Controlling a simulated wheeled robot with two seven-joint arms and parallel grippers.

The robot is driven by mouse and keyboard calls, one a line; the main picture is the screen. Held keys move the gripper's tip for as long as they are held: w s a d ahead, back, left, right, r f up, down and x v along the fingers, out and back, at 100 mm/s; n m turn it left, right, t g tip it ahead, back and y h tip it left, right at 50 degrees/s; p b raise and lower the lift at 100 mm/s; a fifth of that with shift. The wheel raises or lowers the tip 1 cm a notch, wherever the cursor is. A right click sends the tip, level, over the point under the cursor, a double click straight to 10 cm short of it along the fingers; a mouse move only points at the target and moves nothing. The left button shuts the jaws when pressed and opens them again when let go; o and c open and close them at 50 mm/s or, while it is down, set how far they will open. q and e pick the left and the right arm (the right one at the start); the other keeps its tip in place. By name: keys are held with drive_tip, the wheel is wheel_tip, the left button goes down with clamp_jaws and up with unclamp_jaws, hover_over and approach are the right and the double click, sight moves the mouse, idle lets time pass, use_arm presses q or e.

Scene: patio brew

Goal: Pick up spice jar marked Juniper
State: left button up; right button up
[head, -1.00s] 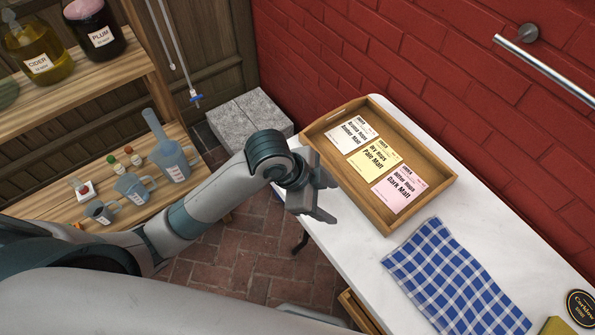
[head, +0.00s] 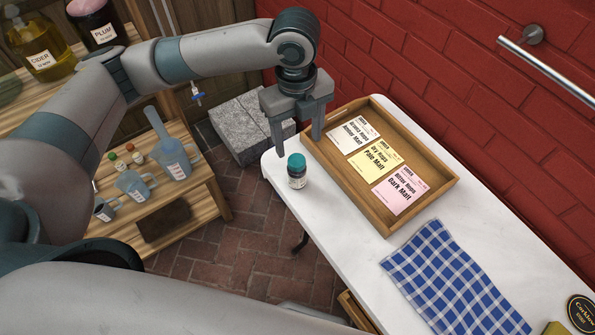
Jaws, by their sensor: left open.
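A small dark jar with a teal lid (head: 297,172) stands upright on the left end of the white table. It has a pale label, too small to read, so I cannot tell whether it says Juniper. My left gripper (head: 297,145) is open and points down, just behind and above the jar. Its two fingers are spread and nothing shows between them. I cannot tell whether a finger touches the jar. My right gripper is not in view.
A wooden tray (head: 447,183) with several labelled packets sits beside the jar on the white table (head: 340,215). A blue checked cloth (head: 445,280) lies nearer. A wooden shelf (head: 215,200) with measuring jugs and small bottles stands left. A red brick wall (head: 430,60) runs behind.

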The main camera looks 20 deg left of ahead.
sight(296, 161)
use_arm(q)
drive_tip(key=shift+w+a+r, duration=0.1)
drive_tip(key=shift+a+r, duration=0.2)
drive_tip(key=shift+a, duration=0.1)
wheel_tip(296, 161, down, 12)
drive_tip(key=shift+f+p, duration=0.1)
drive_tip(key=shift+p, duration=1.15)
drive_tip(key=shift+w+f+p, duration=0.2)
drive_tip(key=shift+f+p, duration=0.25)
drive_tip(key=shift+f, duration=0.15)
drive_tip(key=f+p, duration=0.1)
drive_tip(key=f, duration=0.2)
drive_tip(key=shift+w, duration=0.2)
drive_tip(key=shift+f, duration=0.5)
